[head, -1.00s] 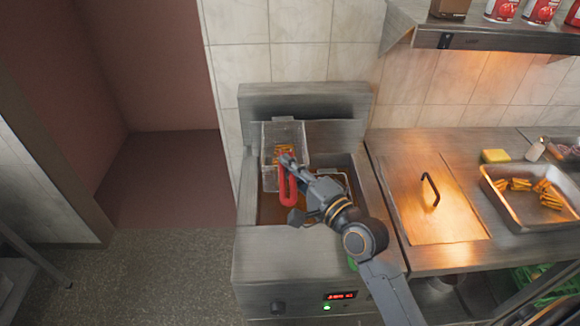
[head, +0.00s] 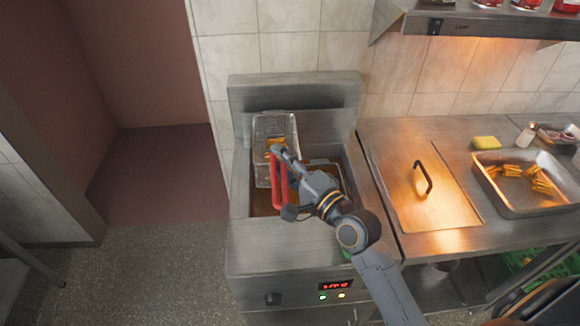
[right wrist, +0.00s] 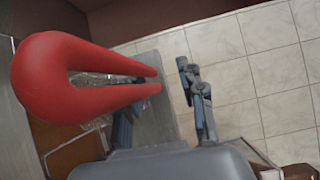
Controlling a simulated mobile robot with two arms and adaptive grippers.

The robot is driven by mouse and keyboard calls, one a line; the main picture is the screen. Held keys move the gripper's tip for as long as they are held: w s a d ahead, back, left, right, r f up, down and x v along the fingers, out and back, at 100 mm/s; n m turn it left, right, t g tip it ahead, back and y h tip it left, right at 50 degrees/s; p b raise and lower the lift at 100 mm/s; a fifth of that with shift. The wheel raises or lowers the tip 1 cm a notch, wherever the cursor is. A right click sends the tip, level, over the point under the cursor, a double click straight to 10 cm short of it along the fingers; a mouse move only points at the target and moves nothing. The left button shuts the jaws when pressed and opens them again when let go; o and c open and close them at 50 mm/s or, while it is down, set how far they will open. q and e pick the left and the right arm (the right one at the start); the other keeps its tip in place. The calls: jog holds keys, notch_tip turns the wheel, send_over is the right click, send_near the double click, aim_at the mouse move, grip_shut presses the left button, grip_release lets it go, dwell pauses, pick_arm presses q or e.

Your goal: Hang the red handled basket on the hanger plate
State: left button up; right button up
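The red handled basket (head: 275,124) is a wire basket with fries in it, at the rear left of the fryer, in front of the upright steel hanger plate (head: 295,93). I cannot tell whether it is hooked on. Its red handle (head: 279,195) points toward the front. My right gripper (head: 288,163) is at the handle. In the right wrist view the handle loop (right wrist: 60,75) lies near one finger and partly covers it, with a gap to the other finger; the right gripper (right wrist: 168,95) looks open. My left gripper is out of view.
A second wire basket rim (head: 334,170) shows in the fryer well, partly hidden by my arm. A lidded counter (head: 450,215) and a steel tray (head: 519,208) with fries stand to the right. A shelf (head: 480,25) overhangs the counter. The floor at left is clear.

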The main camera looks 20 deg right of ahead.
jog(key=v, duration=1.2)
jog(key=shift+a, duration=0.1)
